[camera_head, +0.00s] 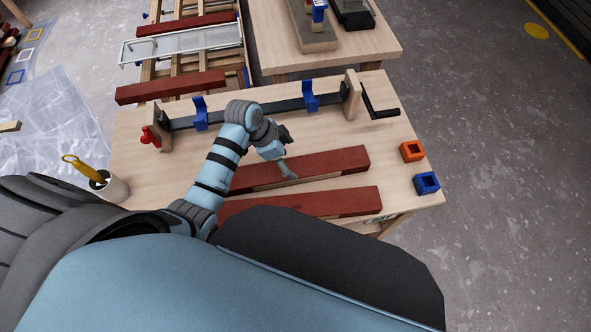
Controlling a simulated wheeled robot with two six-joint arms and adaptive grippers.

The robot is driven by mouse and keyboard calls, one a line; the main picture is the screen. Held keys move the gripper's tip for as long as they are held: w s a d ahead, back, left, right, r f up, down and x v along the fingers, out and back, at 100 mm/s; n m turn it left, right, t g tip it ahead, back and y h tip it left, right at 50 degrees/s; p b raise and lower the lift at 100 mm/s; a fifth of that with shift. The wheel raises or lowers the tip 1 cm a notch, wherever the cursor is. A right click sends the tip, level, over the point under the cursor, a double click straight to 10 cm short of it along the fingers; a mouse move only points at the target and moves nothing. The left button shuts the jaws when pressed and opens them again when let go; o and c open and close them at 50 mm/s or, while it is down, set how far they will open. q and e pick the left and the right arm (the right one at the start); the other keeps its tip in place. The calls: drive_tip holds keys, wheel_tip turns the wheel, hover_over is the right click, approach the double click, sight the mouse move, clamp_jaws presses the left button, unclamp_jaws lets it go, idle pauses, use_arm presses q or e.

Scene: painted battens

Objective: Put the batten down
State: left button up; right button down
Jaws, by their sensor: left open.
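A dark red painted batten (335,161) lies on the wooden workbench (140,165), with a bare wood strip along its near edge. A second red batten (340,199) lies nearer to me, roughly parallel to the first. My left gripper (287,171) is open over the middle of the farther batten, with its fingertips at or just above it. I cannot tell whether they touch it. My left arm covers the left end of the farther batten and part of the nearer one. My right gripper is not in view.
A bar clamp (260,112) with blue jaws and a black crank spans the bench's back. An orange block (412,151) and a blue block (426,183) sit at the right edge. A white cup (113,188) with a yellow-handled tool stands left. More red battens (170,87) lie behind.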

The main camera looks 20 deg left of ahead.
sight(295, 167)
use_arm(q)
drive_tip(key=x, duration=0.2)
drive_tip(key=s+b+x, duration=0.1)
drive_tip(key=x, duration=0.1)
drive_tip(key=shift+w+d+f, duration=0.15)
drive_tip(key=shift+f, duration=0.2)
drive_tip(key=shift+r, duration=0.15)
clamp_jaws()
